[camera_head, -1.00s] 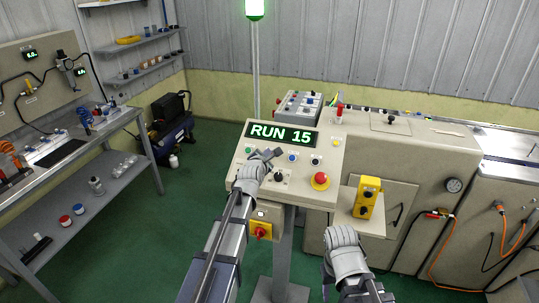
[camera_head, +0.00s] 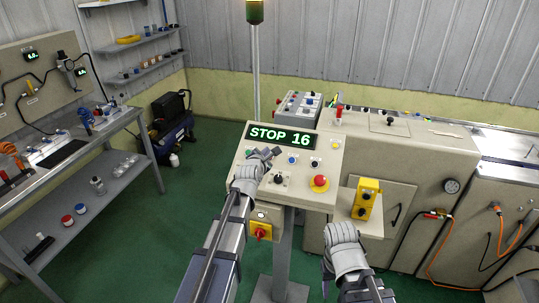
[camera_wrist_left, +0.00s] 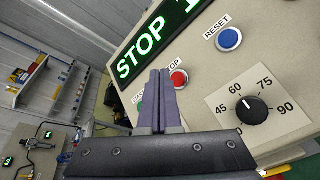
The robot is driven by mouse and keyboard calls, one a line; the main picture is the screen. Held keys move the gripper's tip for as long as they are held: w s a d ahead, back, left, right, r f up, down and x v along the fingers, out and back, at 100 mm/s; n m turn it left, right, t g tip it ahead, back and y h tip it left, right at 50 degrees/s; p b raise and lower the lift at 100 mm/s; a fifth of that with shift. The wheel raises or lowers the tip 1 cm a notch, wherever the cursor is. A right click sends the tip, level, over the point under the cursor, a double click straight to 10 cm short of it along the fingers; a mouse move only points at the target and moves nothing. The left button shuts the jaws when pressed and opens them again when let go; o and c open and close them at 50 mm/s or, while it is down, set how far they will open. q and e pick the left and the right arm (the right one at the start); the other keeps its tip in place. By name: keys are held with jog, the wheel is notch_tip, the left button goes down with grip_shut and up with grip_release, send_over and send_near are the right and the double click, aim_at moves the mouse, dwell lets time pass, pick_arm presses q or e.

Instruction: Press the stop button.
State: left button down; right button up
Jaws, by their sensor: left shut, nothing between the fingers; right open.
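The control panel (camera_head: 240,177) stands in front of me, and its display (camera_head: 281,136) reads "STOP 16". In the left wrist view the red stop button (camera_wrist_left: 179,78) sits below the display, partly covered by my gripper's fingertips. My left gripper (camera_head: 268,153) is shut and empty, with its tips at the stop button; I cannot tell whether they touch it. The closed fingers also show in the left wrist view (camera_wrist_left: 160,80). In the head view the stop button is hidden behind the left gripper. My right gripper (camera_head: 328,285) is low in front of the machine, open.
A blue reset button (camera_wrist_left: 229,39) and a black dial (camera_wrist_left: 251,110) are near the fingers. A red mushroom button (camera_head: 319,182) is at the panel's right. A yellow box (camera_head: 366,198) stands on a ledge. A stack light (camera_head: 254,11) rises behind.

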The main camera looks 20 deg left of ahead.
pick_arm(q)
jog(key=r+p, duration=0.1)
jog(key=s+r, duration=0.1)
jog(key=r+p, duration=0.1)
jog(key=shift+s+r+p, duration=0.2)
jog(key=shift+s+p, duration=0.15)
jog(key=shift+s, duration=0.05)
jog(key=s+d+f+m+g, duration=0.1)
jog(key=s+d+f+m, duration=0.1)
jog(key=s+d+f+m+g+h, duration=0.1)
jog(key=s+d+f+m, duration=0.1)
jog(key=d+m, duration=0.1)
jog(key=s+d+f+m+g, duration=0.1)
jog(key=d+f+m, duration=0.2)
jog(key=shift+s+d+g+h, duration=0.2)
jog(key=shift+s+g+h, duration=0.2)
jog(key=s+d+f+m+g+y, duration=0.1)
jog(key=s+d+f+m+g, duration=0.2)
jog(key=s+m, duration=0.5)
jog(key=s+d+f+m+g+b, duration=0.1)
jog(key=s+f+m+g, duration=0.3)
jog(key=s+m, duration=0.4)
jog(key=s+d+f+m+g+y, duration=0.1)
jog(key=s+d+f+m+g, duration=0.2)
jog(key=s+m, duration=0.4)
jog(key=s+d+g, duration=0.1)
jog(key=s, duration=0.4)
jog(key=shift+s+d+f+m+y+b, duration=0.2)
jog(key=shift+d+f+m+y+b, duration=0.1)
jog(key=shift+m+b, duration=0.1)
